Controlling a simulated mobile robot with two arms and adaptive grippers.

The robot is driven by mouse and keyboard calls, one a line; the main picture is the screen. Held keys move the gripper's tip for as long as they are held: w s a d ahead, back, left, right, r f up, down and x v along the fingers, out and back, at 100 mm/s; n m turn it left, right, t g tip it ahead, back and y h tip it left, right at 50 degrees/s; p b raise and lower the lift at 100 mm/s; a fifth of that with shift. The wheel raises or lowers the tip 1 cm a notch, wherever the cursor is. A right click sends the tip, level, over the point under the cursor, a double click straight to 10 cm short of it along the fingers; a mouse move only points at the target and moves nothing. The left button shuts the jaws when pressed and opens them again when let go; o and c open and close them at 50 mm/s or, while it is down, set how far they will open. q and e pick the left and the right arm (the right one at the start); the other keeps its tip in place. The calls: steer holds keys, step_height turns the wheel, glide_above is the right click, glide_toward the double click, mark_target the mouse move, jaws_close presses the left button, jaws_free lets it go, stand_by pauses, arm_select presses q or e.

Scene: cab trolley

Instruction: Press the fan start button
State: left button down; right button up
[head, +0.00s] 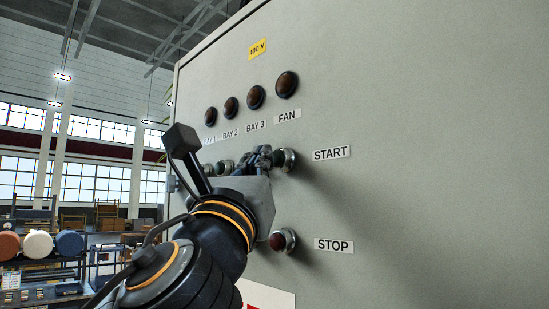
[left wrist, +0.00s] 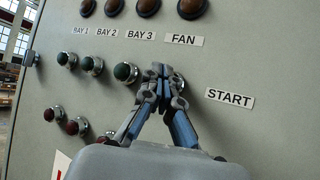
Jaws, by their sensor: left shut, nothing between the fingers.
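The fan start button (head: 288,160) is a dark green button in a chrome ring, left of the START label (head: 331,153) and below the FAN label (head: 287,117). My left gripper (head: 268,155) is shut and empty, its fingertips close at the button's left side. In the left wrist view the shut fingertips (left wrist: 160,70) cover most of that button, and only part of its chrome ring (left wrist: 178,83) shows. I cannot tell whether the fingertips touch it. My right gripper is not in view.
The grey cabinet (head: 420,90) carries dark amber lamps in a row. Other green buttons, one of them (left wrist: 125,72) under BAY 3, sit left of the fingers. A red stop button (head: 281,240) is below, beside the STOP label (head: 333,245). Shelving with rolls stands far left.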

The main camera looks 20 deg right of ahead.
arm_select(q)
steer(key=shift+w+d, duration=0.1)
steer(key=shift+d, duration=0.35)
stand_by(0.8)
steer(key=shift+a, duration=0.1)
steer(key=shift+s+a+b, duration=0.25)
steer(key=shift+a+b, duration=0.05)
steer(key=shift+a, duration=0.35)
steer(key=shift+a, duration=0.1)
steer(key=shift+s+a+b, duration=0.25)
steer(key=shift+s+a, duration=0.05)
steer(key=shift+a, duration=0.45)
steer(key=shift+s+a+b, duration=0.2)
steer(key=shift+s+a, duration=0.05)
steer(key=shift+a, duration=0.55)
steer(key=shift+s+a+b, duration=0.25)
steer(key=shift+s+a, duration=0.05)
steer(key=shift+a, duration=0.45)
steer(key=shift+d, duration=0.1)
